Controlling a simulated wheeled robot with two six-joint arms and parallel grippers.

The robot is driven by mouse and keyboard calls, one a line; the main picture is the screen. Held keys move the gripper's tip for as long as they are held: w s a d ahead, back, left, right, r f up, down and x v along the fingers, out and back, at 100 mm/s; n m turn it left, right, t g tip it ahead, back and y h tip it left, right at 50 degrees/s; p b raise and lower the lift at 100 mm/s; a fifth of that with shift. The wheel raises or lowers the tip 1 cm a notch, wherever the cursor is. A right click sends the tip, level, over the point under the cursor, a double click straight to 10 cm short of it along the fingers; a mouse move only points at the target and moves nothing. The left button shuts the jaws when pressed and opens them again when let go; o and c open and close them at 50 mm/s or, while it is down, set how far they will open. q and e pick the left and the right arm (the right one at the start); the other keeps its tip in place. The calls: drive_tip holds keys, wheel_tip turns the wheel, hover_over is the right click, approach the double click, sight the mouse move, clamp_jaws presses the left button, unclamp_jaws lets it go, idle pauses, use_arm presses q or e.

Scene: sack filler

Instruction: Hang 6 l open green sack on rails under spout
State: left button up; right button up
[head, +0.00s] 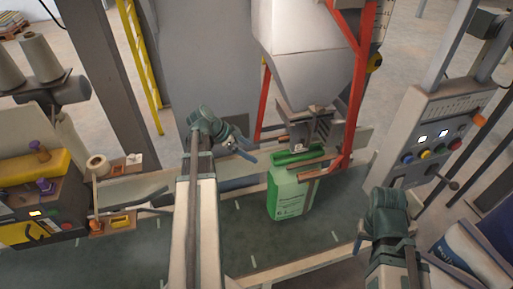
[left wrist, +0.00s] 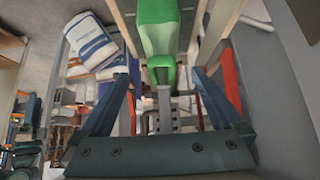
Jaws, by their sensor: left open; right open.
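The green sack (head: 288,198) is upright under the spout (head: 312,118), its darker green top edge (head: 296,156) level with the rails (head: 318,173). One rail runs along its front right. I cannot tell from here whether the rim is hooked over both rails. My left gripper (head: 240,149) is open and empty, left of the sack and apart from it. In the left wrist view the sack (left wrist: 158,38) shows beyond the spread blue fingers of my left gripper (left wrist: 160,95). My right gripper (head: 362,242) is at lower right, away from the sack; its fingers are mostly hidden.
A grey hopper (head: 300,45) in a red frame (head: 358,90) stands above the sack. A control panel (head: 435,130) is at right, with blue-white filled sacks (head: 470,255) below. A sewing station with thread cones (head: 40,58) is at left. The dark green belt (head: 150,240) is largely clear.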

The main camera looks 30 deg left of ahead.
use_arm(q)
drive_tip(key=p+v, duration=0.2)
drive_tip(key=v, duration=0.2)
drive_tip(key=shift+s+a+r+p, duration=0.15)
drive_tip(key=shift+s+r+p, duration=0.05)
drive_tip(key=shift+r+p, duration=0.15)
use_arm(e)
wheel_tip(320, 180, up, 4)
drive_tip(key=shift+f, duration=0.2)
use_arm(q)
drive_tip(key=d+f+n+g+y+b, duration=0.1)
drive_tip(key=d+f+g+b, duration=0.3)
drive_tip(key=d, duration=0.7)
drive_tip(key=d+f+g+y+b, duration=0.1)
drive_tip(key=d+f, duration=0.4)
drive_tip(key=d, duration=0.5)
drive_tip(key=s+d+f+n+y+b, duration=0.1)
drive_tip(key=s+d+f+y+b, duration=0.1)
drive_tip(key=d, duration=0.6)
drive_tip(key=s+d+f+n+g+y+b, duration=0.1)
drive_tip(key=s+d+f+n+y+b, duration=0.1)
drive_tip(key=s+d, duration=0.4)
wheel_tip(320, 180, down, 2)
drive_tip(key=shift+s+d+b, duration=0.3)
drive_tip(key=shift+d+b, duration=0.25)
drive_tip(key=shift+d, duration=0.55)
use_arm(e)
wheel_tip(320, 180, down, 10)
